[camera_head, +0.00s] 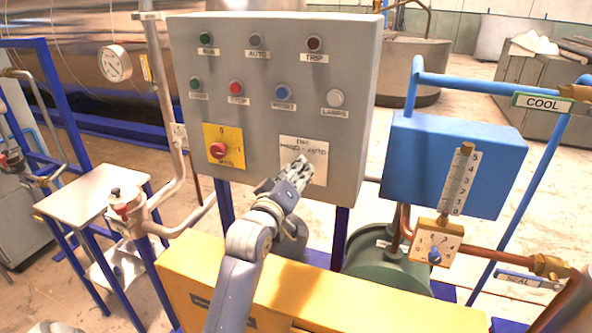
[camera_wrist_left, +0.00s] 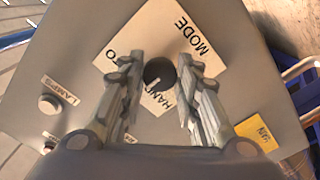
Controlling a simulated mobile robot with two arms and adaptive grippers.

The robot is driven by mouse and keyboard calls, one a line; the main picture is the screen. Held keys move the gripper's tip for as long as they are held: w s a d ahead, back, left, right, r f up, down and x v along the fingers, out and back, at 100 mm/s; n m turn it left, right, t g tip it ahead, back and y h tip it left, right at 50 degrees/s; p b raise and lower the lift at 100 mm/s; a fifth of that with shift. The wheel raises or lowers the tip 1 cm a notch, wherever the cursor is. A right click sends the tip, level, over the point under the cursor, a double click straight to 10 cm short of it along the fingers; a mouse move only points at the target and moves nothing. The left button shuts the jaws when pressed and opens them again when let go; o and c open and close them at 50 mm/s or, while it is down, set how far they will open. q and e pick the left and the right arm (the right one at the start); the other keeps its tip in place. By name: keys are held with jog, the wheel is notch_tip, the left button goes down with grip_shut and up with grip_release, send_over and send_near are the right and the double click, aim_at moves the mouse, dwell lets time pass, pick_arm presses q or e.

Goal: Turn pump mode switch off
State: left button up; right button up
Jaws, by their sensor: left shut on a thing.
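The pump mode switch is a black round knob (camera_wrist_left: 158,73) on a cream plate (camera_head: 318,150) at the lower right of the grey control panel (camera_head: 270,115). The wrist view shows MODE and HAND lettering on the plate, with other words covered by the fingers. A pale mark shows on the knob's face, roughly toward the HAND side. My left gripper (camera_head: 297,172) reaches up to the plate and hides the knob in the head view. In the left wrist view its fingers (camera_wrist_left: 154,78) are on both sides of the knob, shut on it. My right gripper is not in view.
The panel also carries a red knob on a yellow plate (camera_head: 223,147), several buttons and lamps above, and a white LAMPS button (camera_head: 335,98). A yellow cabinet (camera_head: 340,298) lies below my arm. A blue box (camera_head: 425,160) with pipes stands to the right.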

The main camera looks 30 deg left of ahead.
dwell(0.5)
pick_arm(q)
jog(key=o, duration=1.1)
jog(key=v, duration=1.2)
